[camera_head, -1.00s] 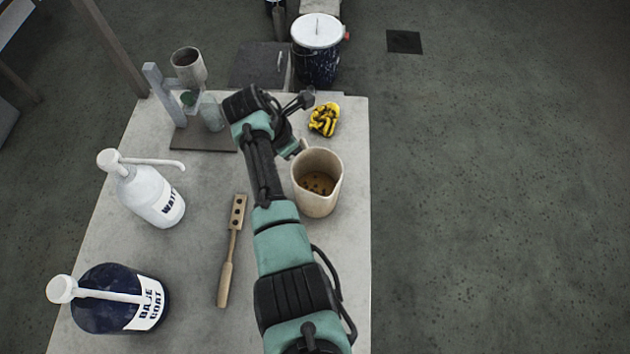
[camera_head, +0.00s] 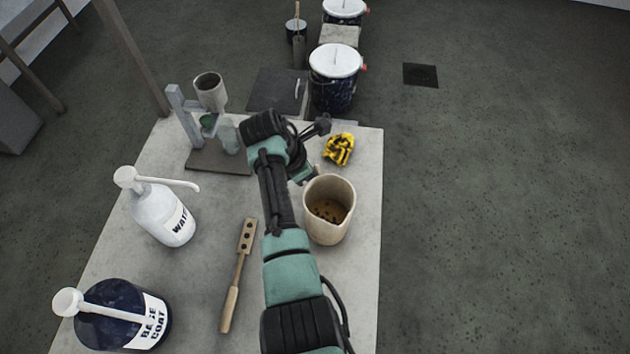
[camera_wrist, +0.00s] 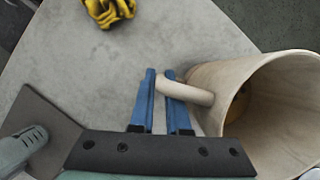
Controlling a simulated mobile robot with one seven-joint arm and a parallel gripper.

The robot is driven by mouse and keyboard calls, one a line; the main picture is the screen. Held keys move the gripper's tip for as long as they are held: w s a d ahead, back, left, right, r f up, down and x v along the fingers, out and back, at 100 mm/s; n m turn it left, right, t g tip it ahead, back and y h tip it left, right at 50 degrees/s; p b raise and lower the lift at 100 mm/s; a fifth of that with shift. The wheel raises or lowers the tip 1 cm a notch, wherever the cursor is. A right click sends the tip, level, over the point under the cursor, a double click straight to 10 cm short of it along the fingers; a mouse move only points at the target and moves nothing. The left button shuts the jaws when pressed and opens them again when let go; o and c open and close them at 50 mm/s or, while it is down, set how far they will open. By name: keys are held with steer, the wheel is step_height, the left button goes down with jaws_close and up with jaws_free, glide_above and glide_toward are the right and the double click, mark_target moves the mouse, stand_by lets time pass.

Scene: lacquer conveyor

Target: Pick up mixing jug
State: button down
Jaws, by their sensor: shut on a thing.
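The mixing jug (camera_head: 329,222) is a beige, open-topped vessel with a brown, dark-flecked inside, at the right part of the table in the head view. It appears upright; whether it touches the table I cannot tell. In the wrist view the jug (camera_wrist: 285,95) fills the right side, with its handle pointing left. My gripper (camera_wrist: 164,88) has two blue fingers, one on each side of the handle, and is shut on it. In the head view my arm hides most of the gripper and the handle.
A yellow crumpled cloth (camera_head: 339,149) lies behind the jug. A stand with a cup (camera_head: 210,92), a white WATER pump bottle (camera_head: 162,215), a dark BASE COAT container (camera_head: 110,312) and a wooden paddle (camera_head: 238,275) are to the left. A lidded bucket (camera_head: 334,85) stands beyond the table (camera_head: 365,290).

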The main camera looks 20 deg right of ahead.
steer(key=shift+r, duration=4.5)
steer(key=shift+r, duration=0.1)
